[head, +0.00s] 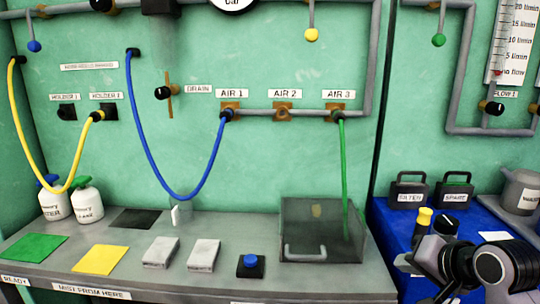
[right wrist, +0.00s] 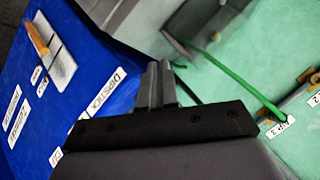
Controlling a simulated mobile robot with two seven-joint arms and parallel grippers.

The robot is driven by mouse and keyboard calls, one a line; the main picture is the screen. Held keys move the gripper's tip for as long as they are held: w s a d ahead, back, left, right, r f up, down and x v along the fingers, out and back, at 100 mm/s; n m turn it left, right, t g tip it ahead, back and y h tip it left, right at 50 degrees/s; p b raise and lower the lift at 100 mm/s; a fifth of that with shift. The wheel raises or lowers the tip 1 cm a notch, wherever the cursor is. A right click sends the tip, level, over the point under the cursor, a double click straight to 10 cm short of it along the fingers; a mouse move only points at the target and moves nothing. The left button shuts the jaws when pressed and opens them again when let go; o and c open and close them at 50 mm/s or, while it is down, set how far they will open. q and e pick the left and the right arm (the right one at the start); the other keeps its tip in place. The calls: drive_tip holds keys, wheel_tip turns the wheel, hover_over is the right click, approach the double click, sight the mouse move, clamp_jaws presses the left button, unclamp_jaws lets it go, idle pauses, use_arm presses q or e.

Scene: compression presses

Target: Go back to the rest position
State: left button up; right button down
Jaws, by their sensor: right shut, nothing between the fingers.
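My right gripper (right wrist: 158,82) shows in the right wrist view with its two grey fingers together and nothing between them. In the head view, my right gripper (head: 425,262) is at the lower right, in front of the blue surface and right of the clear box. It looks apart from the things around it, though its fingertips are hard to make out there. My left gripper is in neither view.
The blue surface (right wrist: 95,60) bears labels and a white pad (right wrist: 62,68) with an orange-handled stick. A clear box (head: 300,252) stands on the grey bench (head: 215,283). A green hose (head: 344,170) hangs from AIR 3 into it. Black cases (head: 408,192) stand behind.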

drive_tip(key=s+a+f+n+g+h, duration=0.1)
drive_tip(key=s+f+n+g, duration=0.25)
drive_tip(key=s+f, duration=0.85)
drive_tip(key=s+a+f+n+g+h, duration=0.1)
drive_tip(key=s+f+n, duration=0.25)
drive_tip(key=s, duration=0.45)
drive_tip(key=s+a+f+n+g, duration=0.1)
drive_tip(key=s+f+n+g, duration=0.1)
drive_tip(key=s+f, duration=0.5)
drive_tip(key=w+t+p, duration=0.1)
drive_tip(key=t+p, duration=0.1)
drive_tip(key=w+a+t+y+p, duration=0.1)
drive_tip(key=w+t+p, duration=0.1)
drive_tip(key=t+p, duration=0.1)
drive_tip(key=w+a+r+t+p, duration=0.1)
drive_tip(key=w+t+p, duration=0.1)
drive_tip(key=shift+a+y+p, duration=0.2)
drive_tip(key=shift+y+p, duration=0.1)
drive_tip(key=shift+p, duration=0.05)
drive_tip(key=shift+w+a+t, duration=0.1)
drive_tip(key=shift+t, duration=0.15)
